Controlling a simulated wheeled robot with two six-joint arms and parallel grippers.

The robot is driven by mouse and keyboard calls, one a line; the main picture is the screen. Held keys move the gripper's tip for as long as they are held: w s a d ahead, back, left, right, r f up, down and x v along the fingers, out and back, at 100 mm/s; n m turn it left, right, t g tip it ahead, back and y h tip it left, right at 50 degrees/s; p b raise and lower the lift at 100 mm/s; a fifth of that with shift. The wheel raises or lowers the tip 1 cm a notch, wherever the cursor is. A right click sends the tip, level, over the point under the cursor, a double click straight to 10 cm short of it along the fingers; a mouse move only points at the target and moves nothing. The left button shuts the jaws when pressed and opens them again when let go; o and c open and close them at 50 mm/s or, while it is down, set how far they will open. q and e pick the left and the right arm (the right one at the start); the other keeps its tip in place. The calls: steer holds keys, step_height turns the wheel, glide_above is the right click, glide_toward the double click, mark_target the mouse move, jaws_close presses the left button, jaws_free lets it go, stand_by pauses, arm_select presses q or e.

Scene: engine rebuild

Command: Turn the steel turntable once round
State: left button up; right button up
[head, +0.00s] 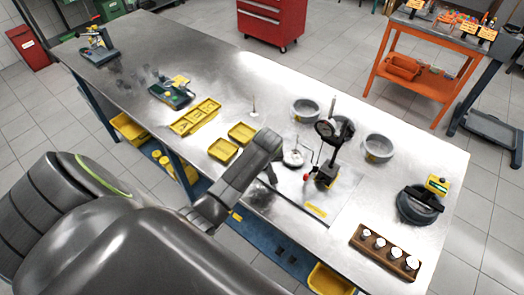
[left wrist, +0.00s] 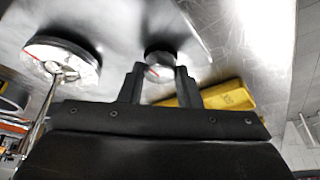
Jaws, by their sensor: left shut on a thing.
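The steel turntable appears to be the pale round disc (head: 293,159) beside the dial gauge stand (head: 327,170) on the bench. In the left wrist view a round disc with a red mark (left wrist: 78,75) lies left of the fingers, with a thin metal rod in front of it. My left gripper (head: 268,176) is low over the bench, just left of the disc in the head view. In the left wrist view its fingers (left wrist: 159,88) are shut on a small round steel knob (left wrist: 158,70) with a red mark. The head view hides this grip. My right gripper is not in view.
Grey round bowls (head: 306,109) stand behind the gauge. Yellow trays (head: 222,150) lie left of my arm. A wooden block with several pale-topped pieces (head: 386,251) and a dark round device (head: 419,204) are at the right. The bench's front edge is bare near the gripper.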

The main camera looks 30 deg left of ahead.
arm_select(q)
steer(key=shift+w+r+n+g, duration=0.1)
steer(key=shift+n+g, duration=0.2)
steer(key=shift+n, duration=0.6)
steer(key=shift+w+n+g+y, duration=0.1)
steer(key=shift+n+g+y, duration=0.45)
steer(key=shift+n, duration=1.35)
steer(key=o, duration=1)
steer(key=shift+c, duration=0.2)
